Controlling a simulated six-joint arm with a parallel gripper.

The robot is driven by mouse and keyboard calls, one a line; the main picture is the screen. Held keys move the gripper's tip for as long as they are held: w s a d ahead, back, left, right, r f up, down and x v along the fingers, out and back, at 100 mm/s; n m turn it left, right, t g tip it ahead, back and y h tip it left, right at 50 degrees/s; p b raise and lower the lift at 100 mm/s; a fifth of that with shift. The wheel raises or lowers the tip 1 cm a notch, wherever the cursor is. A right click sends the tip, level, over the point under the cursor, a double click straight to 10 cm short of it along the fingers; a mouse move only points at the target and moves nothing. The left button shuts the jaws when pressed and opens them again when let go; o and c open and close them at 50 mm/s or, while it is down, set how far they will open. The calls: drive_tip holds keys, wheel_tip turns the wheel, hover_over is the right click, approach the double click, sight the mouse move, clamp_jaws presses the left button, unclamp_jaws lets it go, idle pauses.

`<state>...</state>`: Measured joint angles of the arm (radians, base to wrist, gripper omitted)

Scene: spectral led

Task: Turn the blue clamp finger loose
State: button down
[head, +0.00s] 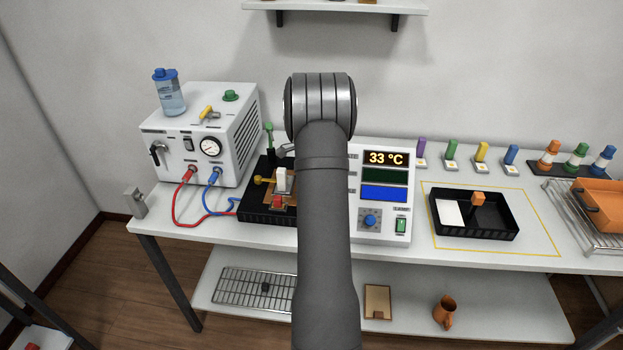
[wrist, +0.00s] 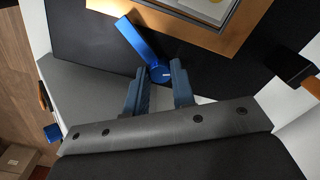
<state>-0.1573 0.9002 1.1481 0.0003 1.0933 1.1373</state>
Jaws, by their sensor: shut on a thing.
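The blue clamp finger (wrist: 136,38) shows in the wrist view. My gripper (wrist: 159,72) is shut on the hub, with one finger on each side. In the head view my arm hides the gripper and the blue clamp finger.
A white chiller (head: 200,135) with red and blue hoses stands left of the fixture. The controller (head: 385,215) reading 33 °C stands to the right. A black tray (head: 473,232) lies in a yellow outline, with free bench around it.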

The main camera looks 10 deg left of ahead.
drive_tip(key=shift+n, duration=1.3)
drive_tip(key=c, duration=1.2)
unclamp_jaws()
drive_tip(key=shift+r, duration=0.1)
wheel_tip(320, 180, up, 17)
drive_tip(key=shift+r, duration=0.1)
